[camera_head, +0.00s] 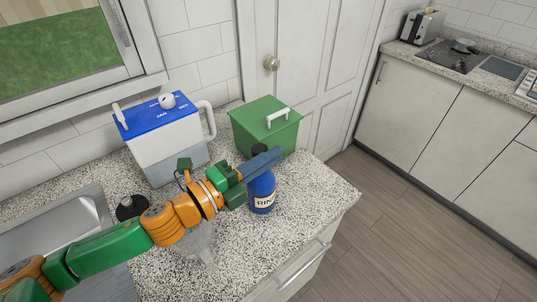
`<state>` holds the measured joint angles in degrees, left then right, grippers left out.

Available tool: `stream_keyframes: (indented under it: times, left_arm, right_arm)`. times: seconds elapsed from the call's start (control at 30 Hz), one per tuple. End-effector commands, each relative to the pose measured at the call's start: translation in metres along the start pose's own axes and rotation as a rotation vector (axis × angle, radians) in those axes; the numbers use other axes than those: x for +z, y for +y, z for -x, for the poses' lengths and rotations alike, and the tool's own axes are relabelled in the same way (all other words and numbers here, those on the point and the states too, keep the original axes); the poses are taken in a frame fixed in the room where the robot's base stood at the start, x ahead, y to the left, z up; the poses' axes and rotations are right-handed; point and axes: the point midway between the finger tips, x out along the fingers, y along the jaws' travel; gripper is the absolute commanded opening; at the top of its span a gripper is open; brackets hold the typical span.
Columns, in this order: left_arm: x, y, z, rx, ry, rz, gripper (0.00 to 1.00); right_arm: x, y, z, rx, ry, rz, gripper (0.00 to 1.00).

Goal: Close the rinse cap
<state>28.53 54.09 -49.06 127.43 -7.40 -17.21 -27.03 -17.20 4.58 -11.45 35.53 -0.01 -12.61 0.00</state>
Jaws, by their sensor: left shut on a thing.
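The rinse bottle (262,193) is blue with a cream label reading "RIN…", and it stands upright on the speckled counter. Its dark cap (259,150) shows just above my left gripper (262,163). My left arm comes in from the left, and the gripper's blue fingers lie across the bottle's top, shut at the cap area. The fingers hide the bottle's neck and part of the cap, so I cannot see how the cap sits. My right gripper is not in view.
A white container with a blue lid (154,119) stands behind my arm. A sink (62,238) lies at the left. Bare counter (310,203) is free right of the bottle.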

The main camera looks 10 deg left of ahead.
Motion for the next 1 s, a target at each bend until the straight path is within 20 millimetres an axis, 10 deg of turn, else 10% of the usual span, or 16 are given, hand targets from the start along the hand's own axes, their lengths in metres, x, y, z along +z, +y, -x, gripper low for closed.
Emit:
stream_keyframes:
  times: [0.5, 0.63, 1.0]
  left_arm:
    - [0.0001, 0.0016, 0.0, 0.002, -0.001, -0.016, 0.0]
    - [0.0001, 0.0015, 0.0, 0.002, -0.001, -0.016, 0.36]
    - [0.0009, 0.0031, 0.0048, 0.001, -0.003, -0.016, 0.36]
  right_arm:
    - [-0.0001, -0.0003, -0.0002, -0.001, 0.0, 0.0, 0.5]
    - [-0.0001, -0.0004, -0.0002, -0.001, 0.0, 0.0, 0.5]
    - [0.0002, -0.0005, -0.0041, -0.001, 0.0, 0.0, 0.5]
